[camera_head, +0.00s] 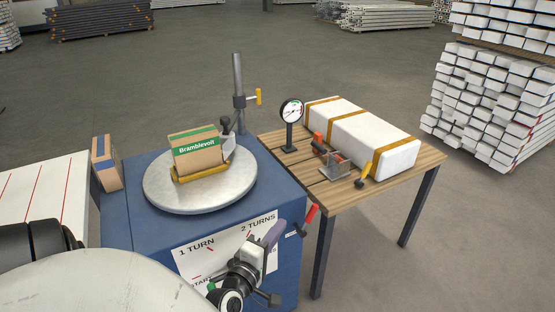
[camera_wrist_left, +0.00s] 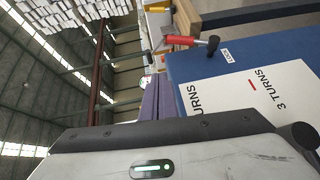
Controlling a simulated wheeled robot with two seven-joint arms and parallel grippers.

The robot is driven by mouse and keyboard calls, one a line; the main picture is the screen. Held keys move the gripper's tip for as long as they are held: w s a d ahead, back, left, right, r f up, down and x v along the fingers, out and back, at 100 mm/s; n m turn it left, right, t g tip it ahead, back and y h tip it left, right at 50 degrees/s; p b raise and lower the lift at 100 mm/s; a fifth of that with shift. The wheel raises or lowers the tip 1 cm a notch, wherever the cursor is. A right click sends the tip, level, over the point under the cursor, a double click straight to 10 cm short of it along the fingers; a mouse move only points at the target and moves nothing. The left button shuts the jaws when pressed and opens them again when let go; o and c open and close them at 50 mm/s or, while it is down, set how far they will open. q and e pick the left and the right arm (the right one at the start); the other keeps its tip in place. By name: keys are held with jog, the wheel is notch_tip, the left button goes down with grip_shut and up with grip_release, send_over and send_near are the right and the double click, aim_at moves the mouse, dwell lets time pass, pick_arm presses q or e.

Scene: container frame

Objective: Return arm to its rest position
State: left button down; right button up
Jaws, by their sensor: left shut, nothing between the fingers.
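My left gripper (camera_head: 274,234) is in front of the blue cabinet (camera_head: 291,262), over the white label with turn markings (camera_head: 197,247). Its purple fingers are shut with nothing between them, and they also show in the left wrist view (camera_wrist_left: 155,103). A red-handled lever (camera_head: 311,213) on the cabinet's right edge is close to the fingertips but looks apart from them. The red handle also shows in the left wrist view (camera_wrist_left: 180,40). My right gripper is not in view.
A round grey turntable (camera_head: 160,200) on the cabinet bears a green-banded Bramblevoit box (camera_head: 196,150). A post (camera_head: 238,75) stands behind it. At right, a wooden table (camera_head: 325,195) holds a gauge (camera_head: 291,112) and a strapped white package (camera_head: 350,130). Another carton (camera_head: 104,165) is at left.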

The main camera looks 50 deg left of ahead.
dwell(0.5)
pick_arm(q)
jog(key=s+d+f+m+g+h, duration=0.4)
jog(key=s+d+f+m, duration=0.3)
jog(key=d+m, duration=0.4)
jog(key=s+d+f+m+g+h, duration=0.3)
jog(key=s+d+f+m, duration=0.5)
jog(key=d+m, duration=0.4)
jog(key=shift+s+d+g+h, duration=0.4)
jog(key=shift+d+h, duration=0.1)
jog(key=shift+h, duration=0.1)
